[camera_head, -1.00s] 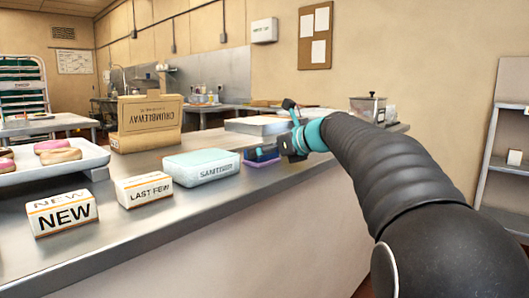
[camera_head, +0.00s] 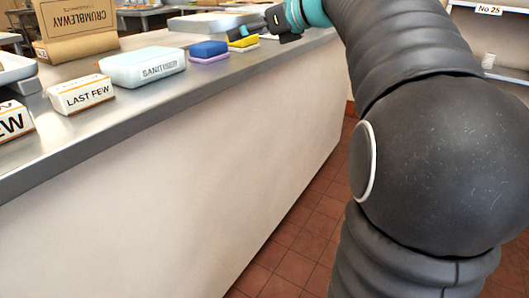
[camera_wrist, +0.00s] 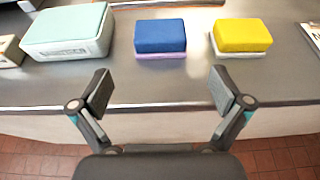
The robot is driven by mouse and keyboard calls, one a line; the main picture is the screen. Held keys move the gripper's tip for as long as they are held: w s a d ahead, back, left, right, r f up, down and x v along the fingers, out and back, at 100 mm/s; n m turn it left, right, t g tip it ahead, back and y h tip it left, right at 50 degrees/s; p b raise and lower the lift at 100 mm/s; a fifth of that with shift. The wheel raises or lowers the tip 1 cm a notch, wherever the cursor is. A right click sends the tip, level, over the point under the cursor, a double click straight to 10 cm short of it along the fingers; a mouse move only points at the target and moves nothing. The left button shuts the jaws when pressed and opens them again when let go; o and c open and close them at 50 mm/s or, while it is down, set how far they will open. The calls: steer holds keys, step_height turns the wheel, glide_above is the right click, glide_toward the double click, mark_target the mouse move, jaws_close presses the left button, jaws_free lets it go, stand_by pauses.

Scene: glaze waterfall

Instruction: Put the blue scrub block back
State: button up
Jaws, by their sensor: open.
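The blue scrub block (camera_head: 208,48) sits on a thin purple pad (camera_head: 211,59) on the metal counter, right of the sanitiser tub. It also shows in the wrist view (camera_wrist: 160,36), on its purple base (camera_wrist: 161,56). My gripper (camera_wrist: 159,92) is open and empty, its two fingers spread wide at the counter's front edge. The blue block lies ahead of the gap between them, apart from both fingers. In the head view my gripper (camera_head: 262,25) shows at the far end of the arm, near the yellow block.
A yellow block (camera_wrist: 241,35) on a pale base stands right of the blue one. The sanitiser tub (camera_head: 142,67) with a pale teal lid stands to its left. Further left are the LAST FEW sign (camera_head: 82,94) and the CRUMBLEWAY box (camera_head: 75,28). Bare counter lies between these things.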

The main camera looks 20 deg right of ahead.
mark_target(226, 75)
steer(key=s+a+f+n, duration=0.1)
steer(key=s+f+n, duration=0.1)
steer(key=s+a+f+n+g+h, duration=0.1)
steer(key=s+a+f, duration=0.1)
steer(key=s+a+f+n, duration=0.2)
steer(key=shift+a+f+n+g, duration=0.1)
steer(key=shift+f+n+g, duration=0.1)
steer(key=shift+n+g, duration=0.15)
steer(key=s+a+f+n+g+h, duration=0.1)
steer(key=s+f+n+g+h, duration=0.3)
steer(key=s+f+n, duration=1.9)
steer(key=s+f+h, duration=0.1)
steer(key=h, duration=0.2)
steer(key=shift+s+a, duration=0.35)
steer(key=shift+f, duration=0.1)
